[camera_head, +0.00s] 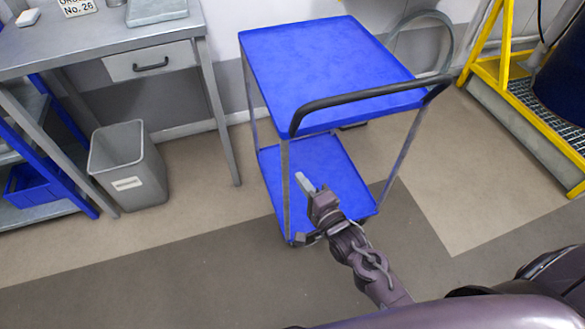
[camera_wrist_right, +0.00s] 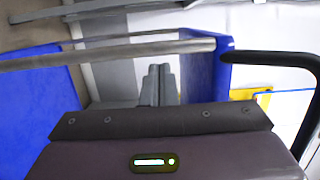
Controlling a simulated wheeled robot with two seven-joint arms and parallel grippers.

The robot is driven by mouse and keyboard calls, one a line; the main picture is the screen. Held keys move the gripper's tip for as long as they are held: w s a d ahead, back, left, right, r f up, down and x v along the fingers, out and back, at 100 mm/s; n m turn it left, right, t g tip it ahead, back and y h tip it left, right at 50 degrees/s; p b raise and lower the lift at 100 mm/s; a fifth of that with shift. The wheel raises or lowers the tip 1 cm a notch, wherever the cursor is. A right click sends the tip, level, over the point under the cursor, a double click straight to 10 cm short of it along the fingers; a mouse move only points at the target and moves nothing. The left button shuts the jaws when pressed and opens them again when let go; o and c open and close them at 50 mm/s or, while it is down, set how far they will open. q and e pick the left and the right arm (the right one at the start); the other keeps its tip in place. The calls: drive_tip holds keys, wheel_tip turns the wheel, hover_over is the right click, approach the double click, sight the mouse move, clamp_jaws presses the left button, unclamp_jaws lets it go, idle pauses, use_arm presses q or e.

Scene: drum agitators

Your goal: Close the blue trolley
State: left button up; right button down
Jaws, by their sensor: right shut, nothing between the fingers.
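The blue trolley (camera_head: 325,58) stands in the middle of the head view. It has a blue top, a lower blue shelf (camera_head: 335,172), grey legs and a black handle (camera_head: 365,95) along the near side. My right gripper (camera_head: 306,183) is shut and empty, in front of the lower shelf in the picture and below the handle. In the right wrist view the shut fingers (camera_wrist_right: 159,84) show near a grey trolley leg (camera_wrist_right: 110,53), with the handle (camera_wrist_right: 270,57) at the right. I cannot tell whether they touch the trolley. My left gripper is not in view.
A grey workbench (camera_head: 100,42) with a drawer and a grey bin (camera_head: 128,165) stand to the left. A yellow frame (camera_head: 505,45) with a grating and a dark blue drum (camera_head: 562,85) are at the right. The floor between trolley and yellow frame is clear.

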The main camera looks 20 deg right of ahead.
sight(287, 161)
drive_tip(key=x, duration=0.5)
idle(0.3)
